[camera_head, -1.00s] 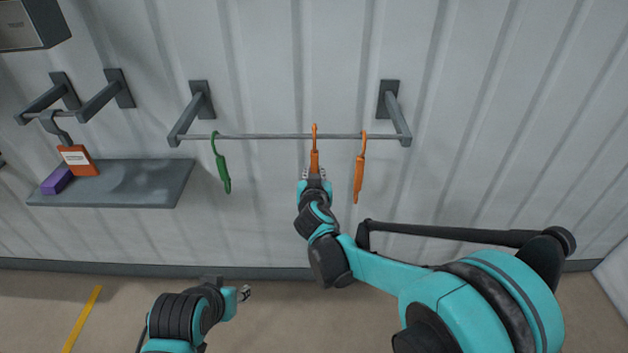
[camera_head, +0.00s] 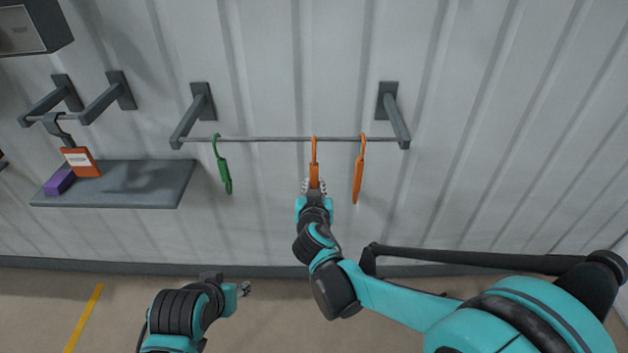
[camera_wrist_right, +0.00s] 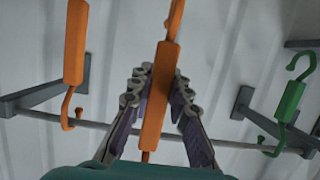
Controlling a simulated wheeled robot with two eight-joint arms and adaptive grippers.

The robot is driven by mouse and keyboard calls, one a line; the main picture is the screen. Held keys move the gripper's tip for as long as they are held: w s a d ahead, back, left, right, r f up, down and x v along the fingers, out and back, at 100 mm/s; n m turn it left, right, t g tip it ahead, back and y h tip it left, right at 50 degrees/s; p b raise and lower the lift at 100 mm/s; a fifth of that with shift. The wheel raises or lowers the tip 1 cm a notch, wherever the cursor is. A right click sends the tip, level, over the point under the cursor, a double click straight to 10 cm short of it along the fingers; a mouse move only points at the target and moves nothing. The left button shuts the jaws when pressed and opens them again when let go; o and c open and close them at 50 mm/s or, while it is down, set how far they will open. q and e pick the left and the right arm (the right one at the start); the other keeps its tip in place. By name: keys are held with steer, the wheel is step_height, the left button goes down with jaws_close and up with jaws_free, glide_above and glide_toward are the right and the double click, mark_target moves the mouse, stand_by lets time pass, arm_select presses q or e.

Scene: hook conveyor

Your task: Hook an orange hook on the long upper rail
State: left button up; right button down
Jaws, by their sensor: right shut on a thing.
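The long upper rail (camera_head: 268,139) runs across the wall between two brackets. My right gripper (camera_head: 314,187) is shut on an orange hook (camera_head: 314,174), low on its body. The hook is upright, and its curved top is level with the rail; I cannot tell whether it bears on it. In the right wrist view the held hook (camera_wrist_right: 157,95) stands between the fingers (camera_wrist_right: 153,110). A second orange hook (camera_head: 359,178) hangs on the rail to the right, and a green hook (camera_head: 223,172) hangs to the left. My left gripper (camera_head: 244,289) is low down and small in view.
A grey shelf (camera_head: 150,185) at the left bears a purple block (camera_head: 59,182) and an orange tagged item (camera_head: 82,162) below a short rail (camera_head: 38,118). A dark box (camera_head: 30,28) is at the upper left. The wall below the long rail is clear.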

arm_select(q)
steer(key=shift+r+p, duration=0.35)
arm_select(e)
steer(key=s, duration=0.8)
steer(key=shift+s, duration=0.15)
stand_by(1.0)
